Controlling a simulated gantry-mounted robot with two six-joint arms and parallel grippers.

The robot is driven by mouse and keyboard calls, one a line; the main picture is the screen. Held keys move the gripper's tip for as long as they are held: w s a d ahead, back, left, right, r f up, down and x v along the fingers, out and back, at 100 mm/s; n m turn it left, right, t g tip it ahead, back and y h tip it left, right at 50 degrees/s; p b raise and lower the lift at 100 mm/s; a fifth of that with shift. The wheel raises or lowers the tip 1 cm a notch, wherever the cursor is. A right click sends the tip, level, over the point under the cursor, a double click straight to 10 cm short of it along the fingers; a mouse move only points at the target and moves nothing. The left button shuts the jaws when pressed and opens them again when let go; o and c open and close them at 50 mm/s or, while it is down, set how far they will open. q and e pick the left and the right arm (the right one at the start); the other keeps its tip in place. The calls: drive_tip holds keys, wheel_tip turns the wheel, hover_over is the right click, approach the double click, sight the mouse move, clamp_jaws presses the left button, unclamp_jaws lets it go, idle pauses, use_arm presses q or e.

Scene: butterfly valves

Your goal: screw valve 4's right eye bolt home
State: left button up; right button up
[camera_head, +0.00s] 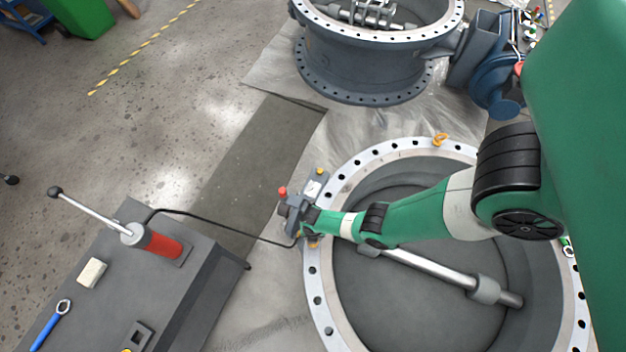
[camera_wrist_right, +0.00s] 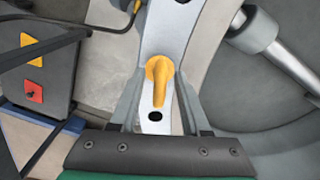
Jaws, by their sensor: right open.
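In the right wrist view a yellow eye bolt (camera_wrist_right: 158,82) stands on the pale flange strip, beside a dark hole. Its ring shows nearly edge-on. My right gripper (camera_wrist_right: 158,100) is open, with one finger on each side of the eye bolt and a gap on both sides. In the head view my right arm reaches in from the right over the near valve (camera_head: 311,275), and its gripper (camera_head: 300,225) is at the left part of the flange. The arm hides much of that spot. Another orange eye bolt (camera_head: 439,139) sits on the far rim. My left gripper is not in view.
A hand pump (camera_head: 162,246) with a black hose stands on a grey bench (camera_head: 215,285) at the lower left. A second valve (camera_head: 365,65) stands behind. The valve's shaft (camera_wrist_right: 285,65) is to the right.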

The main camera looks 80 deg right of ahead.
clamp_jaws()
drive_tip(key=shift+m, duration=0.3)
idle(0.3)
